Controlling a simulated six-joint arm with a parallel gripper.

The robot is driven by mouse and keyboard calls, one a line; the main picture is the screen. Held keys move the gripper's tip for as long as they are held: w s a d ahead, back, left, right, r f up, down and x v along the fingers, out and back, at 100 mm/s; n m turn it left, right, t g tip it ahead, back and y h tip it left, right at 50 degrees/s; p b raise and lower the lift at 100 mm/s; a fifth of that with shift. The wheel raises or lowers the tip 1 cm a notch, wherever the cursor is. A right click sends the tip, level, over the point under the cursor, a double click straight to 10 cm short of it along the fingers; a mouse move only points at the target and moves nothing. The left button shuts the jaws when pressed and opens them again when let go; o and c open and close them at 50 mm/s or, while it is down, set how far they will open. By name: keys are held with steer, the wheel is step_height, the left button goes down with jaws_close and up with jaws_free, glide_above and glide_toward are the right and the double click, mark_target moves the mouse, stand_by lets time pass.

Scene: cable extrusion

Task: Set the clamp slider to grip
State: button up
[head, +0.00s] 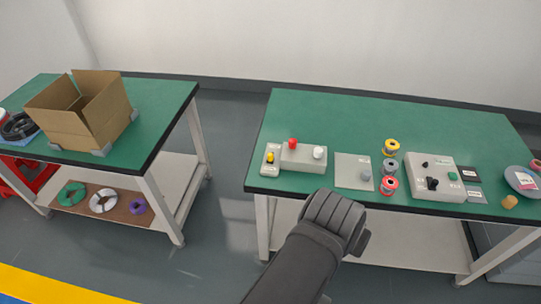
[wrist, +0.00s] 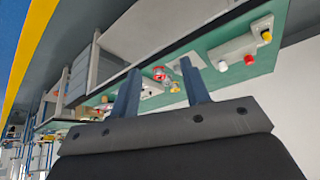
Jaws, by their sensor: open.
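A narrow light plate (head: 270,160) with a yellow knob (head: 270,158) stands at the left of the right-hand green bench. Beside it is a light box (head: 303,160) with a red knob (head: 292,143) and a white knob (head: 319,152). I cannot read any marking that tells which part is the clamp slider. In the wrist view, the yellow knob (wrist: 222,66) and white knob (wrist: 266,36) show to the right of the fingers. My gripper (wrist: 160,66) is open and empty, apart from the knobs. In the head view its fingers are hidden behind my dark wrist.
A grey panel (head: 434,165) with dark knobs, several wire spools (head: 390,166) and a flat grey plate (head: 353,160) share the right bench (head: 330,105). A cardboard box (head: 85,133) stands on the left bench (head: 165,95). The back of the right bench is clear.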

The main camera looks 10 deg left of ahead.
steer(key=a+f+n+g+y, duration=0.1)
steer(key=f+g+y, duration=0.1)
steer(key=n+g, duration=0.3)
steer(key=n, duration=0.3)
glide_above(270, 154)
steer(key=f, duration=0.1)
step_height(270, 154, down, 17)
steer(key=shift+d+r, duration=0.1)
